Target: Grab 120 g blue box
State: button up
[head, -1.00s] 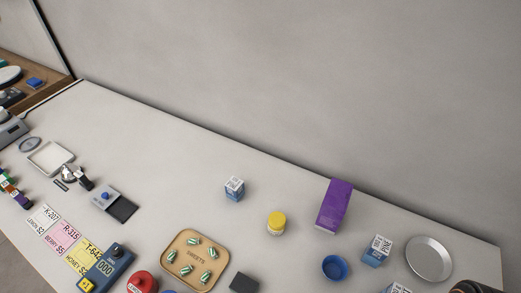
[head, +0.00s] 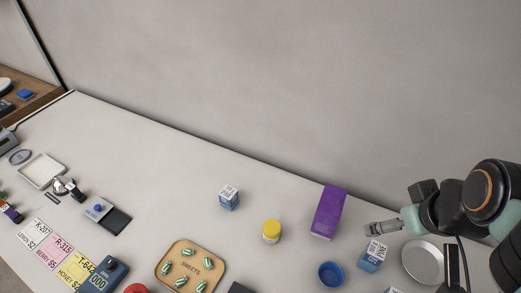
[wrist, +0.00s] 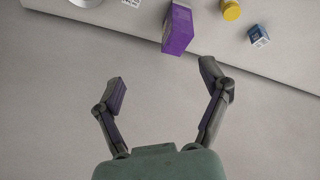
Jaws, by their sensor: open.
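A small blue-and-white box (head: 229,200) stands alone near the middle of the counter in the head view. It also shows at the upper right of the wrist view (wrist: 258,37). A second blue-and-white box (head: 371,258) stands at the right beside the metal dish. A third (head: 392,291) is cut off by the bottom edge. Their weight markings are too small to read. My gripper (head: 382,229) is at the right, apart from the middle box. In the wrist view my gripper (wrist: 163,80) has its fingers spread, with nothing between them.
A tall purple box (head: 328,212) and a yellow-lidded jar (head: 271,231) stand between my gripper and the middle box. A blue cup (head: 331,274), a round metal dish (head: 422,263) and a sweets tray (head: 165,266) are nearby. The counter behind the middle box is clear.

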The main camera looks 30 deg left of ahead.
jog(key=w+a+n+y, duration=0.2)
jog(key=w+a+n, duration=0.3)
jog(key=w+a, duration=0.75)
jog(key=n+g+y, duration=0.2)
jog(key=n, duration=0.2)
send_over(231, 193)
jog(key=w+d, duration=0.6)
notch_tip(231, 193, down, 15)
jog(key=s+a+f+g, duration=0.1)
jog(key=s+f, duration=0.1)
jog(key=f, duration=0.1)
jog(key=s+a+f, duration=0.2)
jog(key=f, duration=0.2)
jog(key=s+a+f+n+g, duration=0.1)
jog(key=s+f, duration=0.1)
jog(key=f, duration=0.2)
jog(key=shift+s+a+f+g+h, duration=0.2)
jog(key=shift+a+g+h, duration=0.1)
jog(key=shift+a+h, duration=0.1)
jog(key=x, duration=0.6)
jog(key=shift+w, duration=0.1)
jog(key=c, duration=1.3)
